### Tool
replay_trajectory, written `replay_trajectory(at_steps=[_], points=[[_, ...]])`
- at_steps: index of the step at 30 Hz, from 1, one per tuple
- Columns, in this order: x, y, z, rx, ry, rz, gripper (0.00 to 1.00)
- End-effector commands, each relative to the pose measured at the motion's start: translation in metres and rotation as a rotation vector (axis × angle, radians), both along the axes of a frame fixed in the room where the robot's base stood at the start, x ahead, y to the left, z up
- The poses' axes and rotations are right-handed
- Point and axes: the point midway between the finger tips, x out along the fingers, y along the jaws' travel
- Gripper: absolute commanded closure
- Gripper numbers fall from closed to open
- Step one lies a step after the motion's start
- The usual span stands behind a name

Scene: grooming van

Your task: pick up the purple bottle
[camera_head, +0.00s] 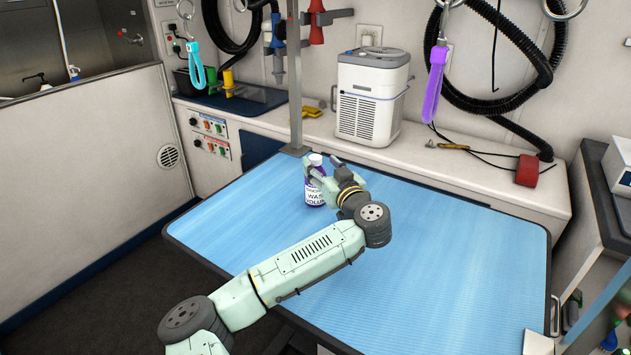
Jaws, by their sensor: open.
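The purple bottle (314,184) stands upright on the blue grooming table (430,235), near its back edge. It has a white cap and a white label with dark lettering. My gripper (322,172) is at the bottle's right side, with its fingers spread open near the upper part of the bottle. Part of the bottle's right side is hidden behind the gripper. I cannot tell whether the fingers touch it.
A grey metal post (295,90) rises at the table's back edge, close behind the bottle. A white boxy appliance (370,98) stands on the counter behind. A purple strap (435,82) hangs above the counter. The table's right half is clear.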

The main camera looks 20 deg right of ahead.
Motion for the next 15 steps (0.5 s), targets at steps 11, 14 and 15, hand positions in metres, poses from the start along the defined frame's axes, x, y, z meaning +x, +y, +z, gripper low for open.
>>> replay_trajectory(at_steps=[11, 14, 15], points=[[0.041, 0.005, 0.000, 0.000, 0.000, 0.002, 0.49], [0.041, 0.005, -0.001, 0.000, 0.000, 0.001, 0.49], [0.041, 0.005, -0.001, -0.001, 0.000, 0.001, 0.49]])
